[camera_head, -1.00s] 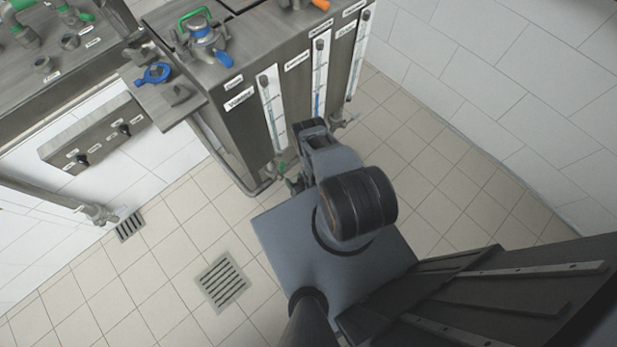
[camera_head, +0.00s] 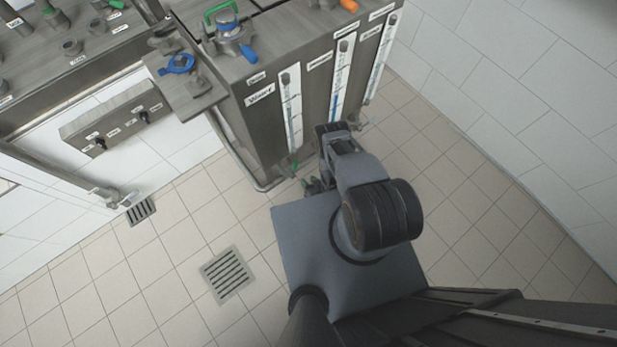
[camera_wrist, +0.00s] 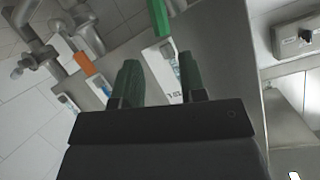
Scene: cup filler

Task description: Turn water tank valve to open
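The water tank (camera_head: 262,130) is a grey metal cabinet with a "Water" label and a level tube on its front. A small green valve handle (camera_head: 292,166) shows low on that front, below the level tube. In the wrist view a green handle (camera_wrist: 159,18) lies ahead of my gripper (camera_wrist: 160,78), just beyond the gap between the fingers and apart from them. The two dark green fingers are spread with nothing between them. In the head view my arm hides most of the gripper, close to the tank's lower front.
More level tubes (camera_head: 342,80) stand to the right on the same cabinet. An orange handle (camera_wrist: 84,63) and metal pipes (camera_wrist: 40,55) show left in the wrist view. A wall panel with knobs (camera_head: 115,120) is at left. Tiled floor with drains (camera_head: 227,273) is open in front.

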